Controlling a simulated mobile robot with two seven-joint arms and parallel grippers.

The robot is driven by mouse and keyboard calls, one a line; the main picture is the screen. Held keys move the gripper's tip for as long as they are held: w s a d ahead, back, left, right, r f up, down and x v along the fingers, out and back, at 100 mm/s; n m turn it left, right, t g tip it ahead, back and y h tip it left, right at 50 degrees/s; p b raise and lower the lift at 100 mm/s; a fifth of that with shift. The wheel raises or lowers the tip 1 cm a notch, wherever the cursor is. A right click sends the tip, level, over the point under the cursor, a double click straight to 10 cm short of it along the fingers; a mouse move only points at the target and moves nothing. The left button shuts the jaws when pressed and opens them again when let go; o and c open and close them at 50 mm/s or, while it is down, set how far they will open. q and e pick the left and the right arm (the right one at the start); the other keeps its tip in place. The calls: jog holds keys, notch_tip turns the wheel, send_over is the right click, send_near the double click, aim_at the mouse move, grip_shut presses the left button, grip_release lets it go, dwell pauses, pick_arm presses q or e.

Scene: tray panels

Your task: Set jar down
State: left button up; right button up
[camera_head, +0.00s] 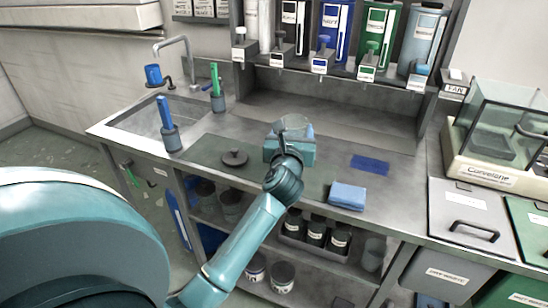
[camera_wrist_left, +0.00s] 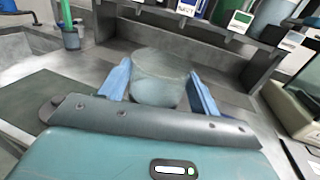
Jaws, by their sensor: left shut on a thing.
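A translucent grey jar (camera_head: 293,123) is held over the middle of the metal worktop (camera_head: 335,125). My left gripper (camera_head: 291,137) is shut on it. In the left wrist view the jar (camera_wrist_left: 158,78) stands roughly upright between the two blue fingers of my left gripper (camera_wrist_left: 160,90). Its lower part is hidden behind the gripper body, so I cannot tell whether its base touches the worktop. A dark round lid with a knob (camera_head: 235,157) lies on the dark green mat (camera_head: 205,152), left of the gripper. My right gripper is not in view.
A folded blue cloth (camera_head: 347,196) lies at the front edge, with a flat dark-blue piece (camera_head: 370,165) behind it. The sink (camera_head: 140,122) with brush holders is at left. Dispensers (camera_head: 335,30) stand at the back, a glass-cased balance (camera_head: 505,135) at right.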

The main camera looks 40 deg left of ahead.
pick_arm(q)
jog(key=shift+f, duration=0.95)
notch_tip(320, 180, down, 5)
jog(key=shift+r+b, duration=0.1)
jog(key=shift+b, duration=0.85)
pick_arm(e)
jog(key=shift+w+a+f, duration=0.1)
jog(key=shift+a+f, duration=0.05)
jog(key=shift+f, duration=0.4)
pick_arm(q)
jog(key=o, duration=1.4)
jog(key=shift+f, duration=0.2)
